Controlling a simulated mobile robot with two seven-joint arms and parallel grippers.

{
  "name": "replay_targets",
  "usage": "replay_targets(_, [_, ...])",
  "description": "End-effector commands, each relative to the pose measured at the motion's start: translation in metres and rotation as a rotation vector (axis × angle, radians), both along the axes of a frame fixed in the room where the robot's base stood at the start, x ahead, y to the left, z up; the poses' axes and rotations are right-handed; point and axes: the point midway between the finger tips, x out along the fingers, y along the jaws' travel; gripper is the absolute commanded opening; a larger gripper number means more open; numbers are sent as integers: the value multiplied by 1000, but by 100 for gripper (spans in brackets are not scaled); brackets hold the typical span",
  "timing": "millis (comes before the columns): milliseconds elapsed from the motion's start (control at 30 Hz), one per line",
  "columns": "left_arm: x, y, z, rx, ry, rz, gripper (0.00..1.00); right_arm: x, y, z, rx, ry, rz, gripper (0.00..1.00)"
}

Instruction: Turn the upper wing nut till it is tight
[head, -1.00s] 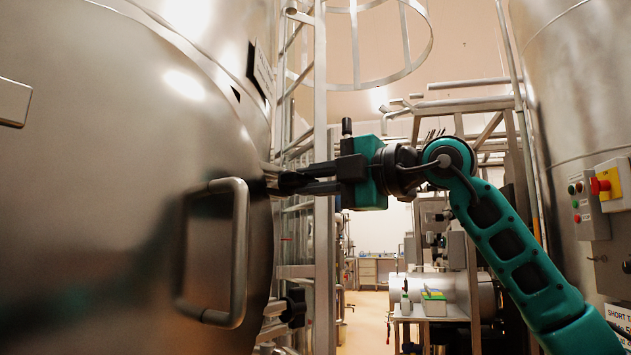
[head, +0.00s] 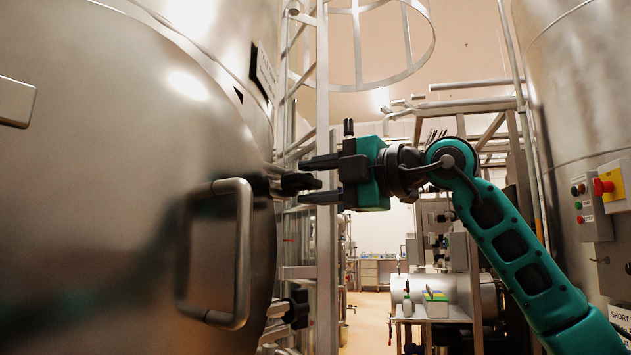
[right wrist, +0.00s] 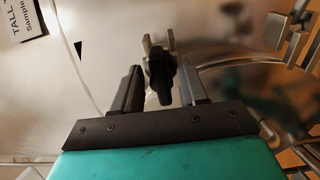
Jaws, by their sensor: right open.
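The upper wing nut (head: 299,183) is black and sits on a metal bolt at the right edge of the big steel door. My right gripper (head: 306,180) is open in front of it, one finger above and one below the nut in the head view. In the right wrist view the wing nut (right wrist: 160,76) stands between the two spread fingers (right wrist: 160,90), with a gap on each side. Neither finger appears to touch it. Whether the nut is tight cannot be told. My left gripper is not in view.
A lower black wing nut (head: 297,309) sits further down the door edge. A metal handle (head: 241,255) sticks out of the steel door (head: 90,200). A ladder (head: 322,250) stands close behind the gripper. A control box (head: 592,213) is on the right tank.

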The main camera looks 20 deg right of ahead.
Motion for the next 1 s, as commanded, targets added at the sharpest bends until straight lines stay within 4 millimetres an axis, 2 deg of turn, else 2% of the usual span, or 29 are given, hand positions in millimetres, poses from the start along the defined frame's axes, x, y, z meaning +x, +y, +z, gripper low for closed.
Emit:
replay_targets(167, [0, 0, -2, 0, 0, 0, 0, -16, -15, -1, -1, -2, -4, 43])
replay_targets(400, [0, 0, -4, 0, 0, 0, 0, -58, -49, -1, 1, -1, -5, 43])
replay_targets(600, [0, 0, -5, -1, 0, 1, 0, -86, -70, 0, 1, -1, -3, 43])
replay_targets(800, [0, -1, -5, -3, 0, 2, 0, -98, -79, 0, 1, 1, 0, 43])
replay_targets(1000, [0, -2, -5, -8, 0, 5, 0, -99, -80, 0, 1, 1, 1, 43])
